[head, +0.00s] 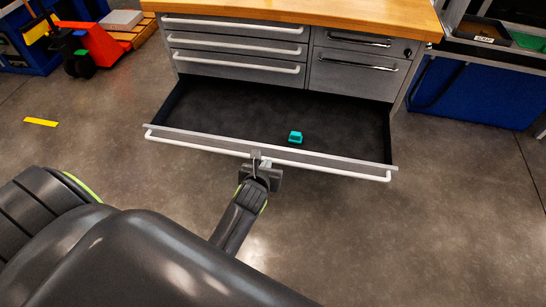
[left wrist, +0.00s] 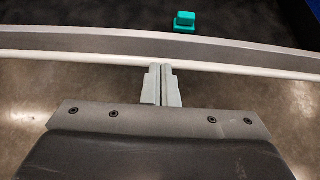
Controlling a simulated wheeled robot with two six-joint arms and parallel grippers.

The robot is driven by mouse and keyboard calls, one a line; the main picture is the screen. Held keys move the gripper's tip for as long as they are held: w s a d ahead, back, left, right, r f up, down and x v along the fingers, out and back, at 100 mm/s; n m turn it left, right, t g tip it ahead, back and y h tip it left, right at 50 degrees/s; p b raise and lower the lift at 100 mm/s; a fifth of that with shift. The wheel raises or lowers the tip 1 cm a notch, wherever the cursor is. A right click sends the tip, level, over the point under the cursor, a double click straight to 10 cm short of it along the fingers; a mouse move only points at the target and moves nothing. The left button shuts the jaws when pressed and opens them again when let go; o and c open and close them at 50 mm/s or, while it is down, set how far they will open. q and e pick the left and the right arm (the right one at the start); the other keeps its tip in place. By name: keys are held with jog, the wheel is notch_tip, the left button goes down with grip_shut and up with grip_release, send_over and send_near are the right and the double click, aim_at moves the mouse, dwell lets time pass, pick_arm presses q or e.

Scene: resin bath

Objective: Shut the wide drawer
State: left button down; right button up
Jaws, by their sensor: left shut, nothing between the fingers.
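The wide drawer (head: 345,158) is pulled far out at the bottom of the grey cabinet, with a dark interior and a white bar handle along its front. My left gripper (head: 258,160) is shut with nothing in it, its fingertips at the drawer's front near the middle of the handle. In the left wrist view the closed fingers (left wrist: 161,84) reach the white handle (left wrist: 92,58); I cannot tell whether they touch it. A small teal object (head: 295,137) lies inside the drawer, and it also shows in the left wrist view (left wrist: 185,20). My right gripper is not in view.
Above the wide drawer are closed narrower drawers (head: 235,48) under a wooden worktop (head: 300,10). A red pallet truck (head: 95,45) stands at the back left. A blue unit (head: 480,95) stands at the right. The floor around the drawer is clear, with a yellow strip (head: 40,122) at left.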

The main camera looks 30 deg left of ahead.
aim_at(274, 150)
pick_arm(q)
jog(key=b+x, duration=0.3)
jog(key=x, duration=0.4)
jog(key=shift+f, duration=0.1)
jog(key=shift+w+a+f, duration=0.15)
jog(key=shift+w+f, duration=0.1)
jog(key=shift+w, duration=0.35)
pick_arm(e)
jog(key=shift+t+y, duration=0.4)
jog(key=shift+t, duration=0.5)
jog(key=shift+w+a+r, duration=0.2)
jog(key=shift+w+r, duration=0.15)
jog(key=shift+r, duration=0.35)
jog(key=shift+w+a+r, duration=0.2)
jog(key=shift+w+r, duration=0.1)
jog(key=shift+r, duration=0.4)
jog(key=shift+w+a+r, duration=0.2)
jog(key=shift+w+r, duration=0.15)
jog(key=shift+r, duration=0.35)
